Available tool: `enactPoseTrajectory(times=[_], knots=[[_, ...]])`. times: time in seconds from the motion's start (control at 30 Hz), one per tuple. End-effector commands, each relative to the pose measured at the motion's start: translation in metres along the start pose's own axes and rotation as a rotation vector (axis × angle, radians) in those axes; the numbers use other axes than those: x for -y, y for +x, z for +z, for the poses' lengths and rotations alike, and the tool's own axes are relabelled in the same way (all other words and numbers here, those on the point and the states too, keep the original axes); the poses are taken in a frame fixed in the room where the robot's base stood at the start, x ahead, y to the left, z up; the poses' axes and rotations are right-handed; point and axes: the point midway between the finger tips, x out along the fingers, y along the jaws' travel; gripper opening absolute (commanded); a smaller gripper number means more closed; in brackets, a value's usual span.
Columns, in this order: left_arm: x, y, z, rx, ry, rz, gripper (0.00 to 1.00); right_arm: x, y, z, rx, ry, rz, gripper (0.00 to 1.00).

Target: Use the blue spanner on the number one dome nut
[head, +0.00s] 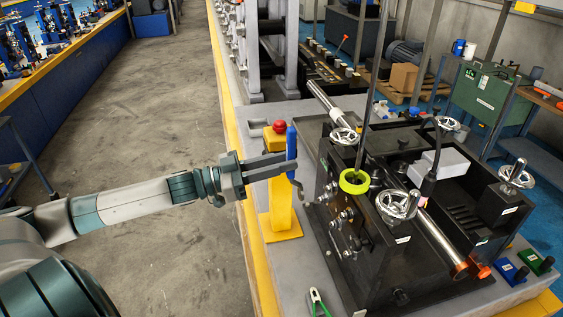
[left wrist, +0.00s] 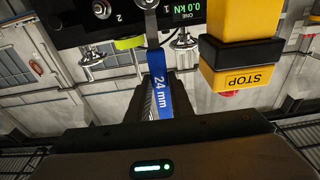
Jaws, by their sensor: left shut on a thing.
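My left gripper (head: 283,167) is shut on the blue spanner (head: 291,143). The spanner hangs roughly upright, with its bare metal end pointing down beside the black machine (head: 357,285). In the left wrist view the blue spanner handle (left wrist: 160,97) reads "24 mm", and its metal end reaches toward the machine's panel. Shiny nuts or studs (head: 344,214) sit on the machine's left face, right of the spanner. The wrist view shows bright fittings (left wrist: 182,41) on either side of the spanner and a "2" mark. My right gripper is out of view.
A yellow post (head: 280,212) with a red stop button (head: 279,127) stands close to the gripper and spanner. A lime-green ring (head: 354,181) and several handwheels (head: 398,205) are on the machine. The floor at left is clear.

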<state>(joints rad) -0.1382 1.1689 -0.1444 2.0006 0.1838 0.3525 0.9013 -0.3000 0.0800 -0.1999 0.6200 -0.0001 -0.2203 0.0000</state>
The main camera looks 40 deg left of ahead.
Motion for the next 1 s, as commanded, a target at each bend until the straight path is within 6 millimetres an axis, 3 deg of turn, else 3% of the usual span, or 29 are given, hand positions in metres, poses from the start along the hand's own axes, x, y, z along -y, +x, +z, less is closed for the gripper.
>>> enactPoseTrajectory(times=[0.37, 1.0], knots=[[0.0, 0.013, 0.001, -0.004, 0.001, 0.002, 0.0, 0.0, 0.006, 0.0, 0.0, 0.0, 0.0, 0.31], [0.0, 0.054, 0.005, -0.003, 0.0, 0.0, 0.0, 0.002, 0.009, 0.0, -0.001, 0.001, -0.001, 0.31]])
